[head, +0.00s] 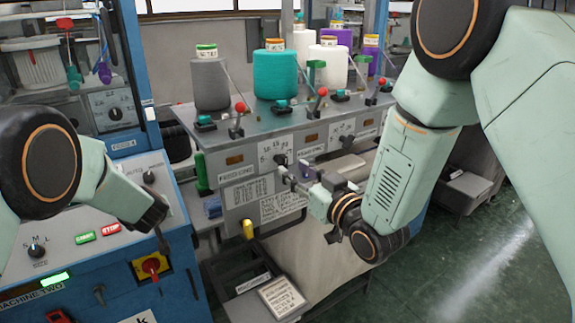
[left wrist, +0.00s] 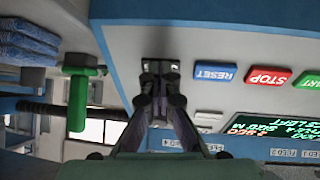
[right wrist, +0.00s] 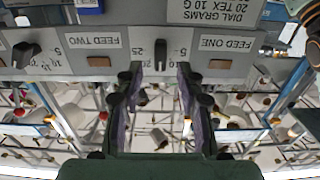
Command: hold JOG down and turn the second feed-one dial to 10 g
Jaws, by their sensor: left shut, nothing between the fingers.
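The dark dial (right wrist: 160,52) sits between the FEED ONE and FEED TWO labels in the right wrist view, which is upside down. It also shows in the head view (head: 281,160). I cannot read its setting. My right gripper (right wrist: 157,78) is open, its fingers to either side of the dial with gaps; in the head view it is at the grey panel (head: 286,171). My left gripper (left wrist: 160,78) is shut and empty over a black control (left wrist: 160,66) beside the RESET button (left wrist: 215,73). The fingertips cover much of that control; no JOG label is readable.
Yarn cones, including a teal one (head: 275,75), stand above the dial panel. Another dial (head: 115,112) is on the blue machine. Red-knobbed levers (head: 240,107) rise from the shelf.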

